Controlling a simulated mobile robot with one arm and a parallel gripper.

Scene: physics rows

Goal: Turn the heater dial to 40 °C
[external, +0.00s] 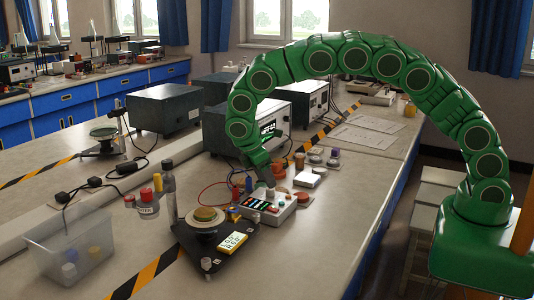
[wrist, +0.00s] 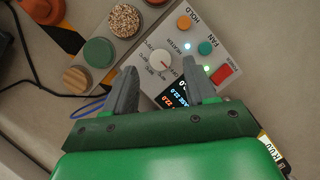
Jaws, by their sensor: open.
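The white heater dial (wrist: 158,58) is on a light grey control box (wrist: 205,20), with small printed marks around it and the word HEATER beside it. The marks and the dial's setting are too small to read surely. A dark display (wrist: 178,100) on the box shows orange and white figures, with 22.0 legible. My gripper (wrist: 160,68) is open and empty. Its two grey fingertips lie on either side of the dial in the picture, with gaps to it; their height above it is unclear. In the external view the gripper (external: 267,183) hangs over the control box (external: 262,217).
On the box are a teal FAN button (wrist: 205,48), an orange HOLD button (wrist: 184,22) and a red switch (wrist: 222,75), close to the right finger.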

